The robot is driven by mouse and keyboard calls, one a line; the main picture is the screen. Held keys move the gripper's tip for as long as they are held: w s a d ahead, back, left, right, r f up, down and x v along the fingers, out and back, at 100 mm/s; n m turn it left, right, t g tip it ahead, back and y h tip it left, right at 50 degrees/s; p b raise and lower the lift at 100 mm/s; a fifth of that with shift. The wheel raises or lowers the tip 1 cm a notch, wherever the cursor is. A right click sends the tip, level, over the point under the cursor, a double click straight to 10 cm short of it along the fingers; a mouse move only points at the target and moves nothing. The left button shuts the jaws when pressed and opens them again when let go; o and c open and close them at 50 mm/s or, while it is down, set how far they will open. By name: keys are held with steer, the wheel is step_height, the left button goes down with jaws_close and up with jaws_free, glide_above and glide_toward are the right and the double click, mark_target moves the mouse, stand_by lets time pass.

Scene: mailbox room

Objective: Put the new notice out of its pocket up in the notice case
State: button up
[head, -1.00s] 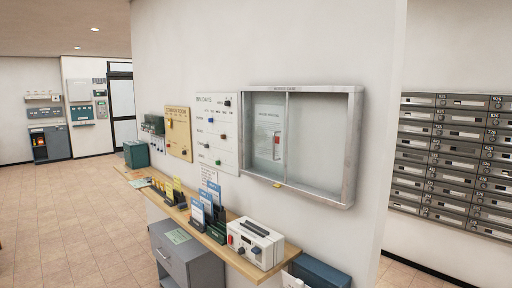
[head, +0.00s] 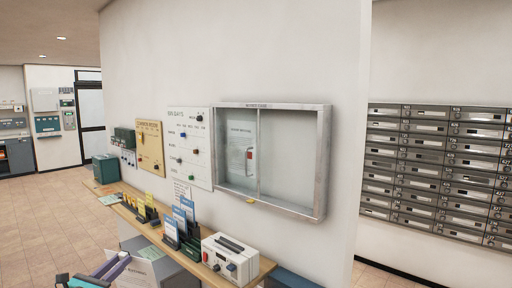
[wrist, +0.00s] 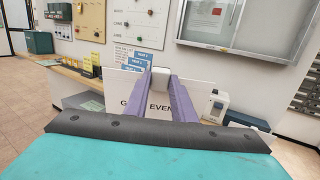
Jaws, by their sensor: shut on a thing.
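The notice case (head: 323,165) hangs on the white wall, with a metal frame and an upright bar near its middle. A printed sheet (head: 239,135) with a red item on it shows in its left half; the right half looks empty. My gripper (head: 118,266) is at the lower left of the head view, well below and left of the case. Its purple fingers are shut on a white notice (wrist: 122,88), whose large lettering is partly hidden by the fingers. The notice (head: 150,272) stands roughly upright in front of the shelf. The case also shows in the wrist view (wrist: 245,48).
A wooden shelf (head: 262,268) runs below the case. It carries a white box with knobs (head: 230,255), leaflet holders (head: 180,228) and a green box (head: 105,168). A key board (head: 150,147) and a day board (head: 190,148) hang left of the case. Mailboxes (head: 440,165) stand right.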

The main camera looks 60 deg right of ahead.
steer(key=s+d+r+m+g+p, duration=0.1)
steer(key=s+d+r+g, duration=0.1)
steer(key=s+d+r, duration=0.45)
steer(key=s+d+r+m+g+p, duration=0.1)
steer(key=s+d+r, duration=0.2)
steer(key=d+r, duration=0.6)
steer(key=s+d+r+m+g+p, duration=0.15)
steer(key=s+d+r, duration=0.3)
steer(key=d, duration=0.65)
steer(key=s+d+r+m+g+y+p, duration=0.1)
steer(key=s+d+r, duration=0.6)
steer(key=s+r, duration=0.2)
steer(key=s+d+r+g+p, duration=0.1)
steer(key=s+d+r, duration=0.6)
steer(key=s, duration=0.7)
step_height(320, 180, up, 2)
steer(key=shift+r+m+g+y, duration=0.2)
steer(key=shift+m+g+y, duration=0.2)
steer(key=shift+g, duration=0.35)
steer(key=shift+d, duration=0.1)
